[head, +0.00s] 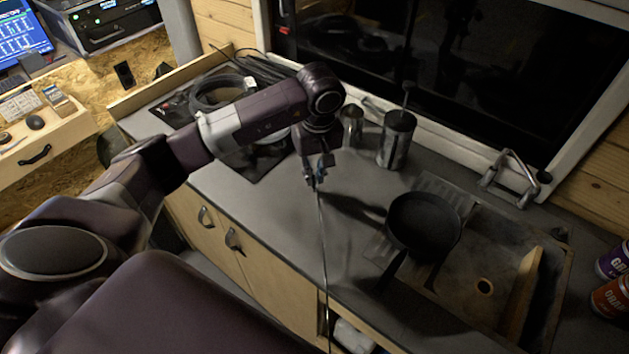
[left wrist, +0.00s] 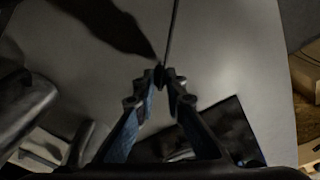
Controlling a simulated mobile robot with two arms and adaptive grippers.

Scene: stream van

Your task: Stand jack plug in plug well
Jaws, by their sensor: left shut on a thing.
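My left gripper (head: 317,171) points down above the grey counter (head: 270,205). In the left wrist view its fingertips (left wrist: 161,82) are closed on a small dark piece, the jack plug (left wrist: 160,72), mostly hidden between them. A thin dark cable (head: 323,240) runs from the fingertips towards the counter's front edge in the head view. It also shows in the left wrist view (left wrist: 172,32). I cannot make out the plug well in either view. My right gripper is not in view.
A tall metal canister (head: 397,140) and a smaller metal cup (head: 352,126) stand behind the gripper, near the window. A black pan (head: 424,222) lies at the sink's (head: 490,265) left edge. Coiled black cable (head: 215,92) lies at the back left. Counter around the gripper is clear.

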